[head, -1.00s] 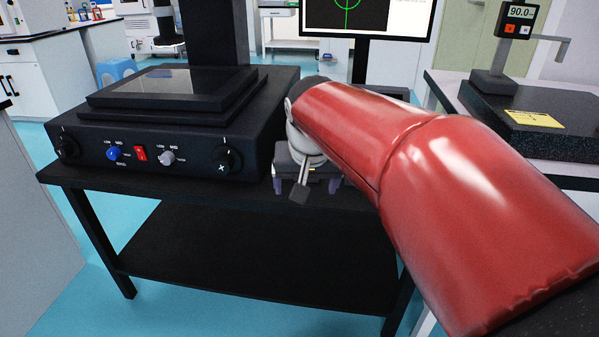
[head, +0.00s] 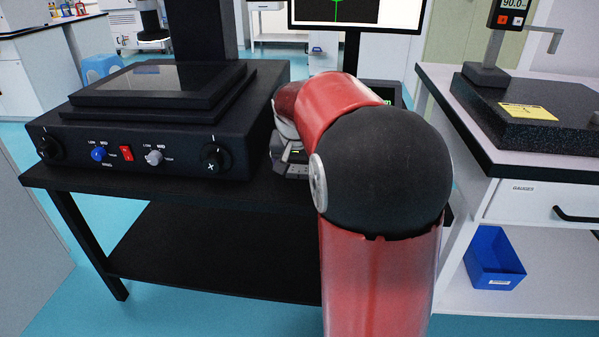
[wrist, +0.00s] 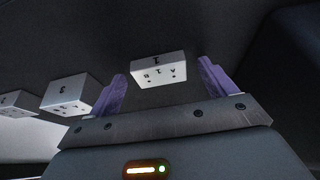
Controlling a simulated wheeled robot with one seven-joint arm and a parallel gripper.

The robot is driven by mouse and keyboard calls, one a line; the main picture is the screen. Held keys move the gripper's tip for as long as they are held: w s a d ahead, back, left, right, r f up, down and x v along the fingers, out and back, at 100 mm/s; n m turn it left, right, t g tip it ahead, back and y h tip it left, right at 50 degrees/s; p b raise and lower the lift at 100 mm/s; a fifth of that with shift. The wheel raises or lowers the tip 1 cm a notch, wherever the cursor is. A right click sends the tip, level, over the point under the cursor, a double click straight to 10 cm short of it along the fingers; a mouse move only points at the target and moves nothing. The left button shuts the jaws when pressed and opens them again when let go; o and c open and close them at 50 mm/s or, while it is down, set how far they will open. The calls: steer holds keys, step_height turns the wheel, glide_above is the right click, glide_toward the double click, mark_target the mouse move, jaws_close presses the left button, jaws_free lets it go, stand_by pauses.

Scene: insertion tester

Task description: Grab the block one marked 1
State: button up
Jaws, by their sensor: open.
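Block one, a small white block with a dark "1" on one face (wrist: 158,70), shows in the wrist view just beyond my gripper (wrist: 162,88). The gripper's two purple fingers are open, one on each side of the block in the picture. Whether the block lies fully between the fingertips or a little past them I cannot tell. In the head view my red arm with its black elbow hides the gripper and the block.
A white block marked 3 (wrist: 68,94) lies left of my gripper, with another white block (wrist: 18,103) farther left. The black instrument (head: 135,140) stands left of my arm on the black table (head: 180,220). A granite plate (head: 535,115) is on the right bench.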

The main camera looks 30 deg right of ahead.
steer(key=shift+c, duration=0.4)
steer(key=c, duration=1)
steer(key=shift+r, duration=0.1)
steer(key=shift+c, duration=0.2)
